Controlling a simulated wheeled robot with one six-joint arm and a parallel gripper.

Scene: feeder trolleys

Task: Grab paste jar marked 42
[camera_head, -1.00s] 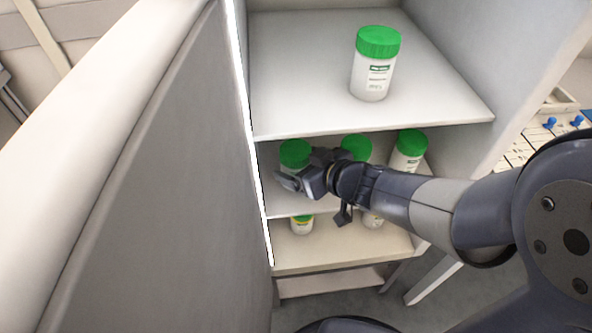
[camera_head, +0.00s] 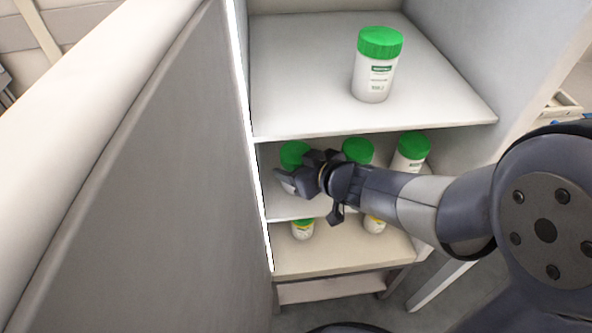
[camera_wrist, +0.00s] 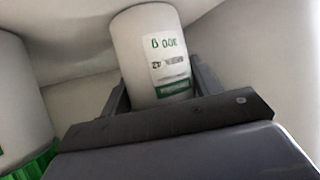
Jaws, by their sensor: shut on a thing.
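Several white jars with green lids stand in the open cabinet. My gripper (camera_head: 290,182) reaches into the middle shelf at its left end. It is shut on the leftmost jar (camera_head: 294,154), whose green lid shows above my fingers in the head view. In the wrist view the held jar (camera_wrist: 150,45) sits between the two fingers, with its label upside down. The jar's lower body is hidden behind my gripper in the head view.
Another jar (camera_head: 358,150) and a right-hand jar (camera_head: 411,152) share the middle shelf. One jar (camera_head: 377,64) stands on the top shelf (camera_head: 300,90). Smaller jars (camera_head: 303,229) stand on the bottom shelf (camera_head: 340,255). The grey cabinet door (camera_head: 150,190) is close on the left.

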